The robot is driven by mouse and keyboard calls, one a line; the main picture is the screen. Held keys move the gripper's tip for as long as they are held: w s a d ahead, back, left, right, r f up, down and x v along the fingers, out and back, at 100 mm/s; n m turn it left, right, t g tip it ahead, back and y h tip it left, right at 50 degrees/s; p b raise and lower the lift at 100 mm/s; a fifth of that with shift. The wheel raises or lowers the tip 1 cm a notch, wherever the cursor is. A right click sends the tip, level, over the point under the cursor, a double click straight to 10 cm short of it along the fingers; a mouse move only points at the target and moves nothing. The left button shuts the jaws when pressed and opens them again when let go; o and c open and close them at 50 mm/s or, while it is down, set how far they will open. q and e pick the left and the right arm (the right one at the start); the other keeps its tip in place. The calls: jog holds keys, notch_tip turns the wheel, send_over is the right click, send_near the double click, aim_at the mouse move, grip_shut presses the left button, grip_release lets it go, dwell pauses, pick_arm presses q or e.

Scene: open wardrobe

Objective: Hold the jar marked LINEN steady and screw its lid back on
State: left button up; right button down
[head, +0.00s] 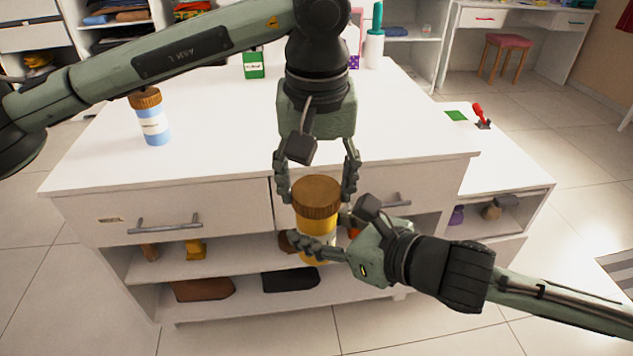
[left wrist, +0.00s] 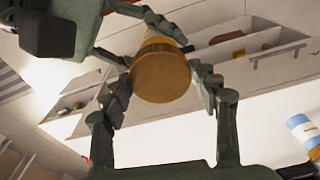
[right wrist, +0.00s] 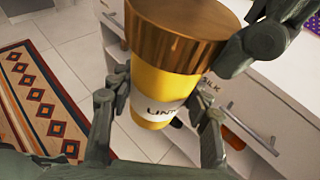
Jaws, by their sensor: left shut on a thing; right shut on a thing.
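The yellow jar (head: 318,225) is held upright in front of the wardrobe island's drawers. Its white label shows the start of LINEN in the right wrist view (right wrist: 155,108). The wood-brown lid (head: 316,192) sits on top of the jar; I cannot tell how tightly it is seated. My left gripper (head: 317,188) comes from above, shut with its fingers on opposite sides of the lid, also seen in the left wrist view (left wrist: 162,82). My right gripper (head: 320,240) is shut around the jar's body below the lid. Its fingers hide part of the label.
A blue and white jar (head: 152,122) with a brown lid stands on the white island top (head: 220,150). A green box (head: 254,65) and a white bottle (head: 374,48) stand at the back. Drawer handles (head: 165,224) and open shelves lie just behind the held jar.

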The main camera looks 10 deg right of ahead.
pick_arm(q)
jog(key=shift+f, duration=0.55)
jog(key=m, duration=0.5)
jog(key=shift+a+h, duration=0.1)
jog(key=shift+h, duration=0.2)
jog(key=m, duration=0.4)
jog(key=shift+m+g, duration=0.3)
jog(key=m, duration=0.3)
jog(key=shift+h, duration=0.3)
jog(key=o, duration=0.8)
jog(key=shift+o, duration=0.2)
